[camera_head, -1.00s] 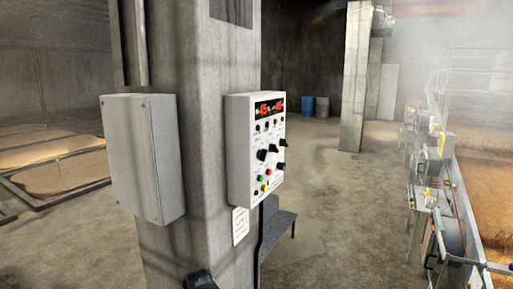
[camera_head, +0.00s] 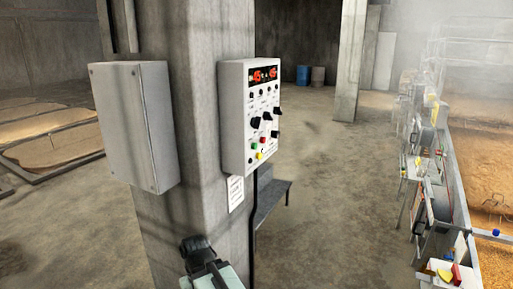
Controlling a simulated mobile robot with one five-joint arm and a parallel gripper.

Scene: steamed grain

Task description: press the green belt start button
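The white control panel (camera_head: 248,118) is mounted on the concrete column, its face turned to the right. It has a red digital display, dark knobs and small coloured buttons. The green button (camera_head: 254,147) is low on the panel, left of and slightly below a red button (camera_head: 263,140), with a yellow one (camera_head: 259,156) below. My gripper (camera_head: 196,244) shows dark at the bottom centre, in front of the column, below and left of the panel in the picture. It appears apart from the panel. Its finger gap cannot be made out.
A grey box (camera_head: 133,125) is fixed to the column's left face. A paper label (camera_head: 236,193) hangs below the panel. Metal steps (camera_head: 270,198) stand behind the column. Open floor (camera_head: 325,225) lies between the column and the grain bed's machinery (camera_head: 437,205) at right.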

